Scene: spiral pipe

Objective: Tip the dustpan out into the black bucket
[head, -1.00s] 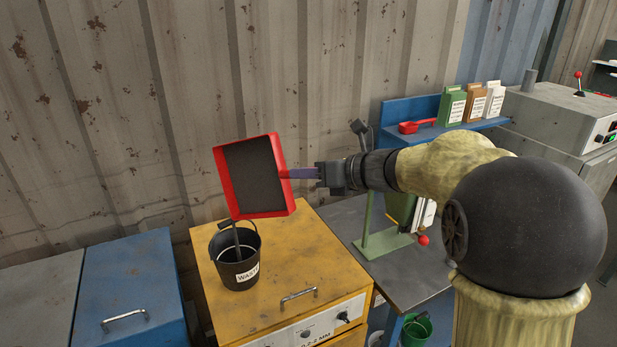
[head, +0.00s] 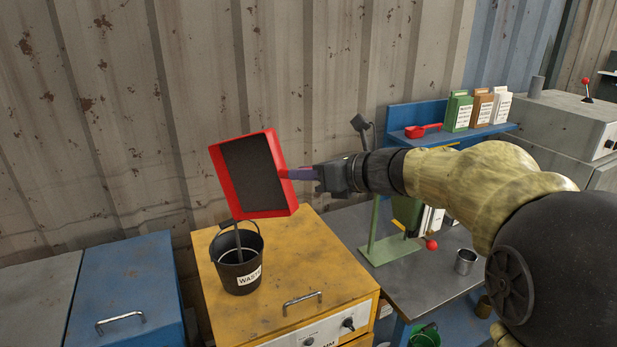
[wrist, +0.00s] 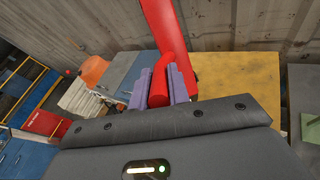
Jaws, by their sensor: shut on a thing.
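The red dustpan (head: 280,186) is steeply tilted above the black bucket, its dark inner face (head: 252,175) turned toward the head camera. My gripper (head: 303,174) is shut on its handle from the right. In the wrist view the purple fingers clasp the red handle (wrist: 160,84). The black bucket (head: 229,272), labelled "WASTE", stands upright on the yellow cabinet, below the dustpan's lower left corner. The bucket's bottom is hidden.
The yellow cabinet (head: 325,262) has a metal handle on top. A blue cabinet (head: 127,285) stands to its left. A grey table (head: 400,275) with a green stand and a metal cup (head: 466,262) is to the right. The corrugated wall is close behind.

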